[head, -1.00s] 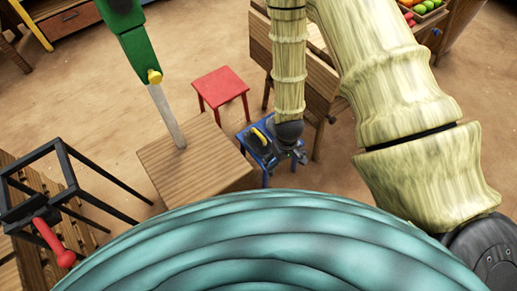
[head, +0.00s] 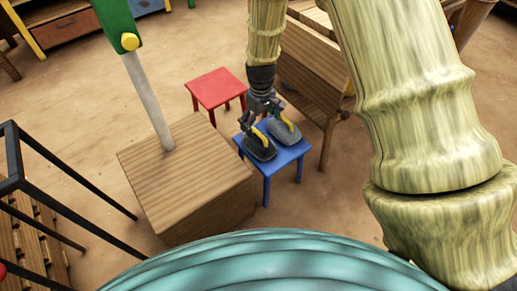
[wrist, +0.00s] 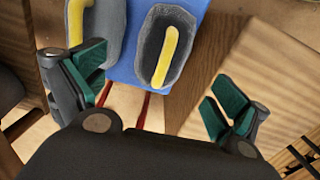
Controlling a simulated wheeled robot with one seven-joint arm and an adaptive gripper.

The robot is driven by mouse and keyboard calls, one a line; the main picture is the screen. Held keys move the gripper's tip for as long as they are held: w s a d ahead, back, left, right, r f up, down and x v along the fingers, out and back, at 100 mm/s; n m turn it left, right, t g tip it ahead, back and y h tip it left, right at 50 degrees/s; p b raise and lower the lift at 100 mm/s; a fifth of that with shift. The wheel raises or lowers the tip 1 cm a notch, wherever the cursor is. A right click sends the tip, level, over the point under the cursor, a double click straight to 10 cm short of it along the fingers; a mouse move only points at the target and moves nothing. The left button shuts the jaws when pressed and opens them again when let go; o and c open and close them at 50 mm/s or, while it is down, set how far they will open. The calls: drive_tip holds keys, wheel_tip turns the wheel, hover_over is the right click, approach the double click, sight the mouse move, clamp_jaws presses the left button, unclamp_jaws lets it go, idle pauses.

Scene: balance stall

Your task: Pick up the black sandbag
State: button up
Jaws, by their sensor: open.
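The black sandbag (head: 258,147) with a yellow handle lies on the left part of a small blue stool (head: 290,155). In the wrist view the black sandbag (wrist: 181,66) is near the top middle, its yellow handle facing the camera. A grey sandbag (head: 285,132), also with a yellow handle, lies beside it on the right; it shows at the upper left of the wrist view (wrist: 112,25). My gripper (head: 259,117) is open and empty, above and behind the bags in the head view. In the wrist view its fingers (wrist: 157,88) are spread wide, below the black sandbag.
A large wooden block (head: 195,185) with a pole standing on it is close left of the stool. A red stool (head: 217,87) stands behind. A wooden bench-like piece (head: 312,75) is close at the right. A black metal frame (head: 14,165) stands at far left.

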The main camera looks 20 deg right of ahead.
sight(259, 139)
wheel_tip(259, 139, down, 6)
drive_tip(key=shift+r+b, duration=0.15)
drive_tip(key=shift+b, duration=0.85)
drive_tip(key=shift+a+f+b, duration=0.15)
drive_tip(key=shift+f+b, duration=0.6)
drive_tip(key=shift+f, duration=0.55)
drive_tip(key=shift+a+f+b, duration=0.15)
drive_tip(key=shift+f+b, duration=0.55)
drive_tip(key=shift+f, duration=0.55)
drive_tip(key=shift+r, duration=0.1)
drive_tip(key=c, duration=1.6)
drive_tip(key=shift+c, duration=1.2)
drive_tip(key=shift+r, duration=0.1)
